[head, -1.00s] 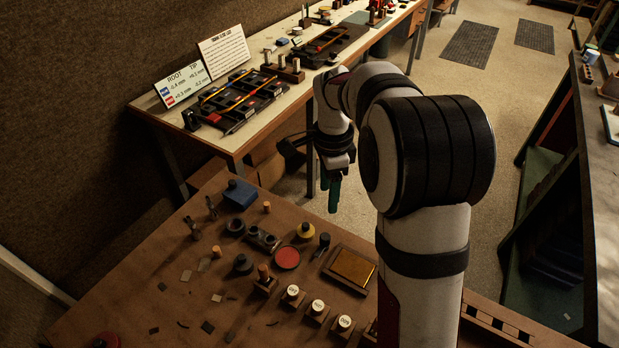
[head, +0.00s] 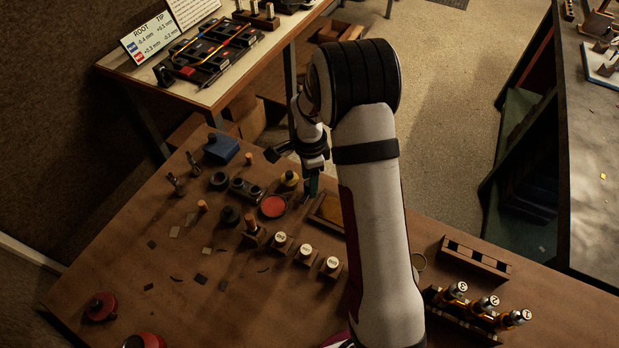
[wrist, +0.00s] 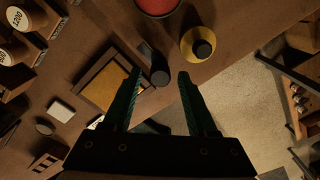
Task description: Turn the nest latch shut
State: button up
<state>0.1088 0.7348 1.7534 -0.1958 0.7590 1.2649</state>
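The square nest (head: 329,213) has an amber bed in a dark frame, and also shows in the wrist view (wrist: 103,86). Beside it in the wrist view is a dark lever with a round black knob (wrist: 160,74), which looks like the nest latch. In the head view my arm and gripper largely hide it. My gripper (wrist: 160,74) is open, its two green fingers pointing toward the knob, which appears between the fingertips. I cannot tell how high the tips are above it, and contact is not clear. In the head view my gripper (head: 312,188) is over the bench's far edge.
A yellow round piece with a black knob (wrist: 198,45) sits close to the right fingertip. A red round pad (head: 272,206) lies left of the nest. White-capped pegs (head: 305,250) stand nearer. Floor lies beyond the bench edge.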

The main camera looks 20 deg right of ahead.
grip_shut()
jog(key=shift+n, duration=0.3)
jog(key=n, duration=0.3)
jog(key=shift+n, duration=0.4)
jog(key=n, duration=0.4)
jog(key=shift+n, duration=0.3)
jog(key=n, duration=0.4)
jog(key=shift+n, duration=2.4)
